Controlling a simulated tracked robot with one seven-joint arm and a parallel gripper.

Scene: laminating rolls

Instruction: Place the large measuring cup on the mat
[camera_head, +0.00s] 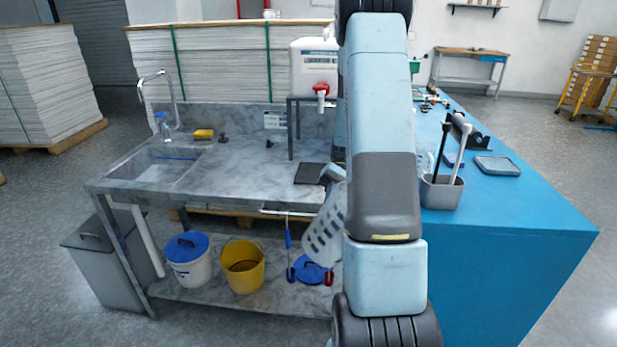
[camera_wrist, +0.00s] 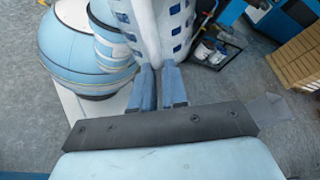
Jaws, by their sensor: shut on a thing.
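The large measuring cup (camera_head: 325,230) is pale with rows of blue-grey marks. It hangs tilted in front of the counter's front edge in the head view, partly behind my arm. In the wrist view the cup (camera_wrist: 160,28) runs up from my fingertips and out of the top of the picture. My gripper (camera_wrist: 159,88) is shut on it. In the head view the fingertips are mostly hidden by my arm. The mat, a dark square (camera_head: 309,174), lies flat on the marble counter, just behind and left of the cup. Its right side is close to my arm.
The marble counter (camera_head: 245,170) has a sink (camera_head: 165,165) at left and clear room left of the mat. A white tank with a red tap (camera_head: 321,88) stands behind the mat. A blue table (camera_head: 500,205) with a grey holder (camera_head: 441,193) is at right.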

